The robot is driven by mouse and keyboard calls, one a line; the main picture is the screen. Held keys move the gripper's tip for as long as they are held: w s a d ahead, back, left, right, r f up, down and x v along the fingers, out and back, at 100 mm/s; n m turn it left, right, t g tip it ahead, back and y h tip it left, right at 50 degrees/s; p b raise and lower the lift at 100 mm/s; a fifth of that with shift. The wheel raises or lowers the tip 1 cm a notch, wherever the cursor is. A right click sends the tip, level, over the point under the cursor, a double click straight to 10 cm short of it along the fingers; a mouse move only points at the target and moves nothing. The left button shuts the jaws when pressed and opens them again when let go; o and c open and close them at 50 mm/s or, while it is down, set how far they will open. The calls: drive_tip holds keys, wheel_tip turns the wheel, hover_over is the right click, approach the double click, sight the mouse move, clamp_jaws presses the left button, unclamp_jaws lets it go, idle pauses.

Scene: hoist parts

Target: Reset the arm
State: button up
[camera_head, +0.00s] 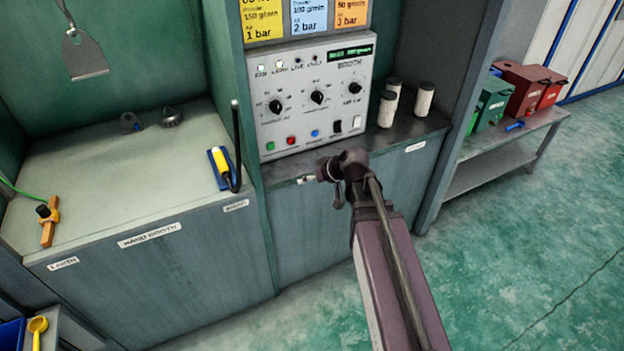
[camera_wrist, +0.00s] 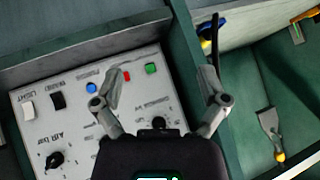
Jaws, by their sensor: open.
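My arm (camera_head: 385,260) reaches up from the bottom right toward the booth counter. My gripper (camera_head: 328,172) is at the counter's front edge, just below the control panel (camera_head: 313,92). In the wrist view, my gripper (camera_wrist: 162,78) is open, its two fingers spread wide with nothing between them. The control panel (camera_wrist: 80,125) shows behind the left finger, with its blue, red and green buttons. The gripper's exact distance from the panel cannot be told.
White cylinders (camera_head: 424,99) stand right of the panel. A yellow-handled tool (camera_head: 219,168) on a blue holder and a dark upright rod (camera_head: 236,145) are at left. A grey plate (camera_head: 84,55) hangs at upper left. A bench (camera_head: 500,160) holds red and green boxes. Floor at right is clear.

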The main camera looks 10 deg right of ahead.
idle(0.3)
drive_tip(key=s+d+f+m+g+h+p, duration=0.1)
drive_tip(key=s+d+m+g+h, duration=0.1)
drive_tip(key=s, duration=0.5)
drive_tip(key=s+d+f+m+g+h+p, duration=0.1)
drive_tip(key=s+d+m+g+h, duration=0.1)
drive_tip(key=s+d+g+h, duration=0.2)
drive_tip(key=s, duration=0.3)
drive_tip(key=shift+s+d+f+p, duration=0.3)
drive_tip(key=shift+s+d+f, duration=0.05)
drive_tip(key=shift+s+d, duration=0.05)
idle(1.3)
